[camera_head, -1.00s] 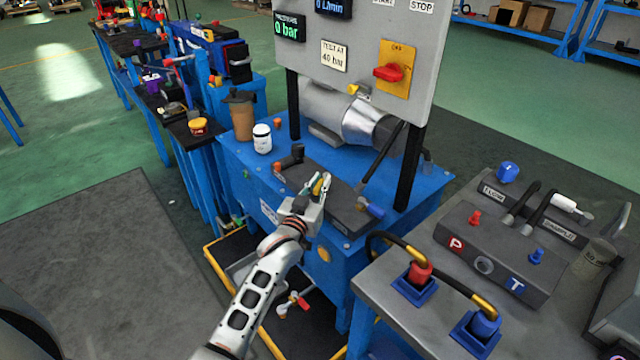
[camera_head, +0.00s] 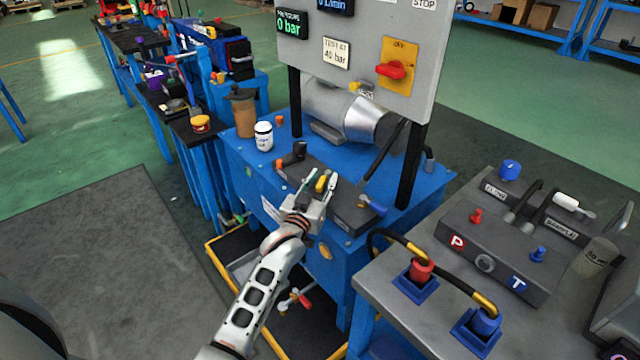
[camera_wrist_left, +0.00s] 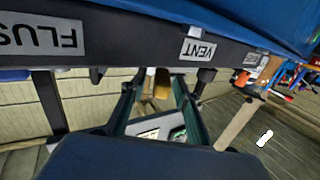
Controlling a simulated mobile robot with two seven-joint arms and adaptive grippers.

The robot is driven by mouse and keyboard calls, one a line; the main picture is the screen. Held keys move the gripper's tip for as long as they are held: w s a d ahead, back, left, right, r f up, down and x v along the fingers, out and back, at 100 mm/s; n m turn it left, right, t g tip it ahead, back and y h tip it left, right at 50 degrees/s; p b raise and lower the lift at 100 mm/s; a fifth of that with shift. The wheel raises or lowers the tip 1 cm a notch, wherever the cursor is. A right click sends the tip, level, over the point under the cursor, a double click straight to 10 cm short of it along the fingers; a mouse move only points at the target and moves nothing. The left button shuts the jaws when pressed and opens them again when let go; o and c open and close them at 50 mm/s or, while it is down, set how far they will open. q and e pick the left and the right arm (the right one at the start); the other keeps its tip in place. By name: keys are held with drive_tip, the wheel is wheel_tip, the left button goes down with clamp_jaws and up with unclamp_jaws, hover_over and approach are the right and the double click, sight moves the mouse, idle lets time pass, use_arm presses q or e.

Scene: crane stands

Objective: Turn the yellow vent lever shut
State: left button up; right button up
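The yellow vent lever (camera_head: 321,183) is on the dark manifold block on top of the blue bench. In the left wrist view the yellow lever (camera_wrist_left: 162,84) shows beyond and between my fingertips, near the VENT label (camera_wrist_left: 199,50). My left gripper (camera_head: 319,186) is at the block with its two fingers on either side of the lever. In the left wrist view the fingers (camera_wrist_left: 157,100) stand apart, with a visible gap around the lever. I cannot tell whether either finger touches it. The lever's base is partly hidden. My right gripper is not in view.
A grey panel (camera_head: 365,45) with a red knob (camera_head: 396,70) stands behind the block. A white bottle (camera_head: 263,136) and a brown jug (camera_head: 243,112) are on the bench to the left. A grey side table (camera_head: 400,318) with hoses is at the right.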

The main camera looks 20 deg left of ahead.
use_arm(q)
drive_tip(key=s, duration=1.2)
drive_tip(key=shift+d, duration=0.35)
drive_tip(key=shift+c, duration=0.5)
